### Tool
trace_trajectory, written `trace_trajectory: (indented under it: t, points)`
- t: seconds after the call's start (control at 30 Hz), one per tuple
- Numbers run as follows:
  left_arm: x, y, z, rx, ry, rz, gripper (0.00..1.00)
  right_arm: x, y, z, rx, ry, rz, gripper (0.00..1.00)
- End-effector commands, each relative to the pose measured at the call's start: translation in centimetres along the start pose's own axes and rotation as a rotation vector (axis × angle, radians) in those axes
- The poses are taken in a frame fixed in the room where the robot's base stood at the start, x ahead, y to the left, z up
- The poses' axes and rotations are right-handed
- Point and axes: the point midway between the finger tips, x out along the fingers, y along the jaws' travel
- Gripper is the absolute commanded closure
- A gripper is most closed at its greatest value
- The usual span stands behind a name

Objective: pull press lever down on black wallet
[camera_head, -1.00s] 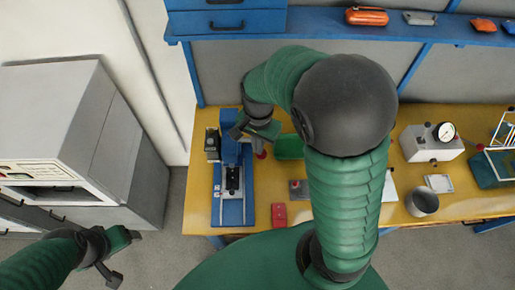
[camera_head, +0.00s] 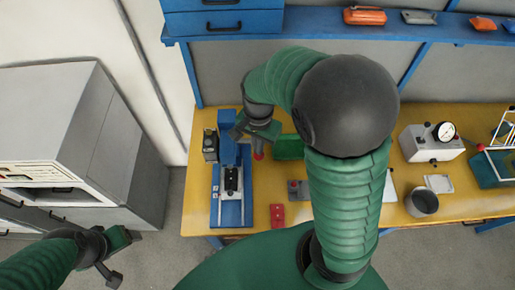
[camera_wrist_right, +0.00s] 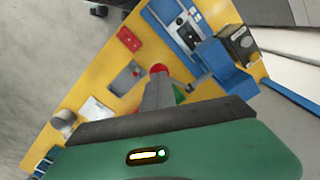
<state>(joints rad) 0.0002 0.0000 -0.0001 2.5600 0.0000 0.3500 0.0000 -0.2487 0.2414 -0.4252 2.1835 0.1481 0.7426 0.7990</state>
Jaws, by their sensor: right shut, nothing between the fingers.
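The blue press (camera_head: 229,152) stands at the left end of the yellow table. The black wallet (camera_head: 232,180) lies on its bed, in front of the column; it also shows in the right wrist view (camera_wrist_right: 187,33). The red knob (camera_head: 258,155) of the press lever shows to the right of the column, and at the fingertips in the right wrist view (camera_wrist_right: 158,69). My right gripper (camera_head: 258,144) is shut and empty, its tips at or close to the knob; contact cannot be told. My left gripper (camera_head: 113,258) hangs at lower left, away from the table; its jaw state is unclear.
A red block (camera_head: 277,215) and a small grey box (camera_head: 298,189) lie right of the press. A green box (camera_head: 289,146) stands behind them. A metal cup (camera_head: 421,203) and a gauge unit (camera_head: 432,143) stand at right. A grey machine (camera_head: 60,130) stands at left.

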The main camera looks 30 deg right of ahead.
Motion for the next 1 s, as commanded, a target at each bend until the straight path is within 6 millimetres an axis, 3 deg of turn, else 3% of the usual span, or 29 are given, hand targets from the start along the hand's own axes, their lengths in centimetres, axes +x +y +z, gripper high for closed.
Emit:
trace_trajectory:
  t: [0.27, 0.7, 1.0]
  points:
    - [0.2, 0.0, 0.1, 0.001, 0.0, 0.0, 0.28, 0.4, -0.1, 0.3, -0.001, 0.0, 0.002, 1.0]
    - [1.6, 0.0, 0.4, 0.0, 0.0, 0.0, 0.28, 3.5, 0.3, 1.5, -0.001, 0.001, 0.001, 1.0]
    - [1.6, 0.0, 0.4, 0.0, 0.0, 0.0, 0.28, 3.5, 0.3, 1.6, 0.0, 0.003, -0.001, 1.0]
